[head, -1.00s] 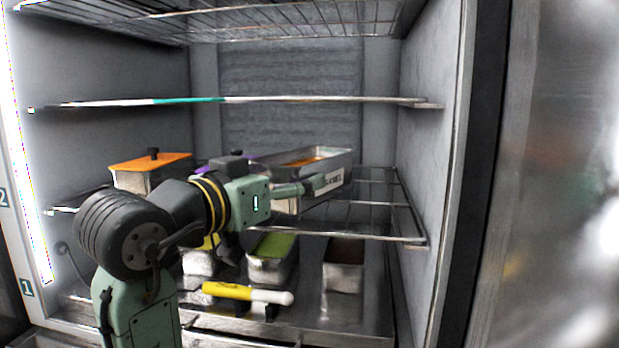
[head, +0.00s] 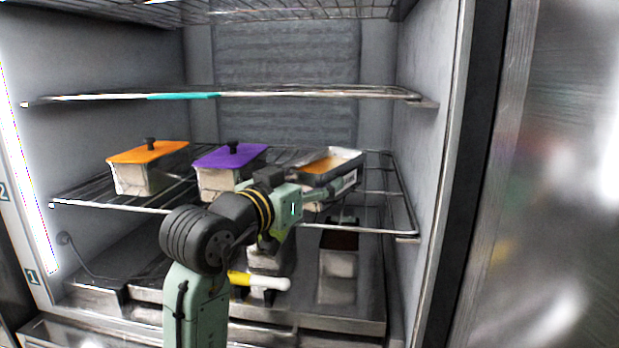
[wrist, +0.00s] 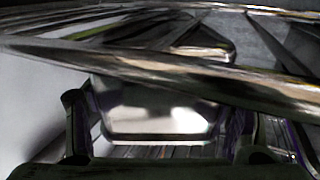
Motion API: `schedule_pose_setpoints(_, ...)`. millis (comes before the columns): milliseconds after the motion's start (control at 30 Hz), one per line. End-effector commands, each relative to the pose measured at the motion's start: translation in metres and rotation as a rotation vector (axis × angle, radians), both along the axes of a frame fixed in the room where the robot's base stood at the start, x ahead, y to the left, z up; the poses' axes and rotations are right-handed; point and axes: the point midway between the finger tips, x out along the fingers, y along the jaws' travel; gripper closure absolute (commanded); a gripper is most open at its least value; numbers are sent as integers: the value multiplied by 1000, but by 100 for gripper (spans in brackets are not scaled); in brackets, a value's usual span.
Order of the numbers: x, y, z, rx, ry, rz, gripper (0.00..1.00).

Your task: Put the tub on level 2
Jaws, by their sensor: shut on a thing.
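A metal tub (head: 335,165) with an orange-brown top and a label on its front is at the right part of the level 2 wire shelf (head: 400,238). My gripper (head: 345,188) is shut on this tub at its front. I cannot tell whether the tub rests on the wires or hangs just above them. In the wrist view the tub's bright metal wall (wrist: 155,108) sits between my two fingers (wrist: 160,130). A metal bar crosses in front of its upper part there.
An orange-lidded tub (head: 145,175) and a purple-lidded tub (head: 222,180) stand to the left on the same shelf. A dark-topped tub (head: 338,268) stands below on level 1. Another wire shelf (head: 310,94) spans above. The freezer's right wall (head: 430,150) is close.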

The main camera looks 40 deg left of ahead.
Motion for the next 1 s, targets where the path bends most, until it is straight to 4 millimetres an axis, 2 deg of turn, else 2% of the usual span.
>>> schedule_pose_setpoints(233, 0, 0, -3, 2, -4, 0, 81)
schedule_pose_setpoints(267, 0, 0, -3, 0, 0, 0, 25)
schedule_pose_setpoints(300, 0, 0, -3, 0, 1, 0, 22)
schedule_pose_setpoints(533, 0, 0, -3, -1, 1, 0, 7)
schedule_pose_setpoints(933, 0, 0, 3, 0, 0, 1, 7)
schedule_pose_setpoints(1000, -9, 0, -2, 0, -2, 2, 7)
